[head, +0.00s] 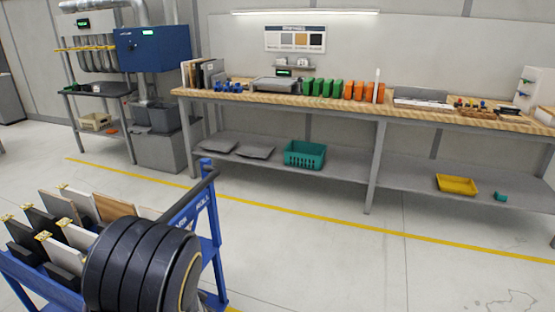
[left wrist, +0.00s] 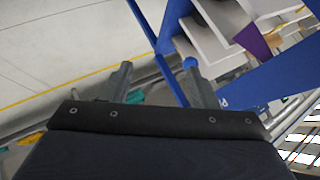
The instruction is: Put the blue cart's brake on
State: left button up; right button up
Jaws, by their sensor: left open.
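The blue cart (head: 212,225) stands at the lower left in the head view. It carries upright white, black and wood-coloured panels (head: 110,207) and has a black push handle (head: 200,186). A large black ribbed round shape covers part of it. In the left wrist view, my left gripper (left wrist: 158,66) is open, with nothing between its fingers. Blue cart framing (left wrist: 235,93) and pale panels (left wrist: 215,45) show beyond and to the right of the fingers. I cannot make out the brake in either view. My right gripper is not in view.
A long wooden-topped workbench (head: 300,100) runs along the back wall, with green and orange bins on top. A teal basket (head: 304,154) and yellow tray (head: 456,184) are on its lower shelf. A blue machine (head: 153,48) stands at the back left. The floor between cart and bench is clear.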

pick_arm(q)
jog(key=s+d+r+n+g+h+p, duration=0.1)
jog(key=s+d+r+n+h+p, duration=0.2)
jog(key=s+r, duration=0.35)
jog(key=s+r+n+g+h+p, duration=0.1)
jog(key=s+r+n+g+h, duration=0.1)
jog(key=s+r+h, duration=0.45)
jog(key=s+a+r+n+y+p, duration=0.1)
jog(key=s+a+r+y+p, duration=0.1)
jog(key=s+r, duration=0.7)
jog(key=s, duration=0.3)
jog(key=shift+n, duration=0.3)
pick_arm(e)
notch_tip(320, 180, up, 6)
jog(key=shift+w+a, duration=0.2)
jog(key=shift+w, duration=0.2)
pick_arm(q)
jog(key=shift+y, duration=0.25)
